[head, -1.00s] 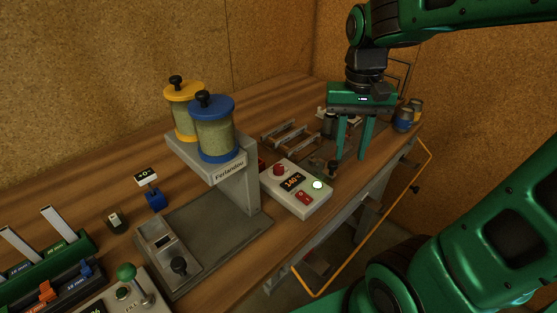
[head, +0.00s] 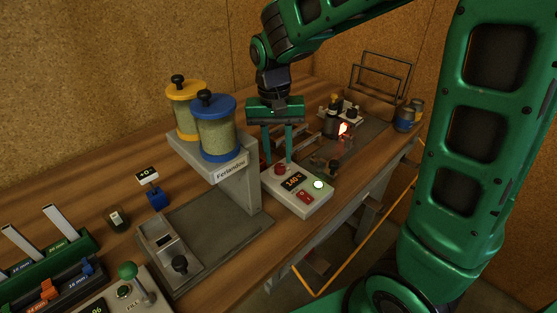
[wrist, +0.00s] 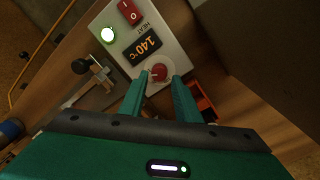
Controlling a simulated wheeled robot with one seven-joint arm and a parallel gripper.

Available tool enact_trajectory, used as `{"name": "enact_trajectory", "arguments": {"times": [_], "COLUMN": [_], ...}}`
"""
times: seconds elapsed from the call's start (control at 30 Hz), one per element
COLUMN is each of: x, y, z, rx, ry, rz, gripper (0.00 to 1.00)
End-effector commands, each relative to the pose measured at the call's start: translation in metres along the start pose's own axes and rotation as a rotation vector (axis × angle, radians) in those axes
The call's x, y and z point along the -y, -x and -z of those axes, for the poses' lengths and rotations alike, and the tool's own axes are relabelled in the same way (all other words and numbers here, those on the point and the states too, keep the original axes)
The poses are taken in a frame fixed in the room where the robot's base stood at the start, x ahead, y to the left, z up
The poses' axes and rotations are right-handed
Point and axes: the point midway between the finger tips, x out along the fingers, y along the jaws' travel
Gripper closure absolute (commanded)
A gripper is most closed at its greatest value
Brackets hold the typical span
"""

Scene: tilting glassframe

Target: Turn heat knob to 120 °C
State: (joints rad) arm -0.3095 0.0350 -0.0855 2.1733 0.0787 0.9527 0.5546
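The box also carries a lit green lamp (head: 318,184) and a red switch (head: 304,196). The grey dispenser (head: 238,186) with a blue-lidded jar (head: 215,135) stands close left of my gripper. A glowing orange-red part (head: 343,129) shows farther back right.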

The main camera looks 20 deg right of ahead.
Motion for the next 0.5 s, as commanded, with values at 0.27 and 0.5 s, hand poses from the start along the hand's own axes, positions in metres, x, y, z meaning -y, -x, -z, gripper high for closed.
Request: {"name": "enact_trajectory", "arguments": {"times": [0.27,0.5], "x": [0.0,0.0], "y": [-0.027,-0.029], "z": [0.0,0.0], "rx": [0.001,-0.001], "ry": [0.001,0.0], "rz": [0.0,0.001], "gripper": [0.7,0.7]}}
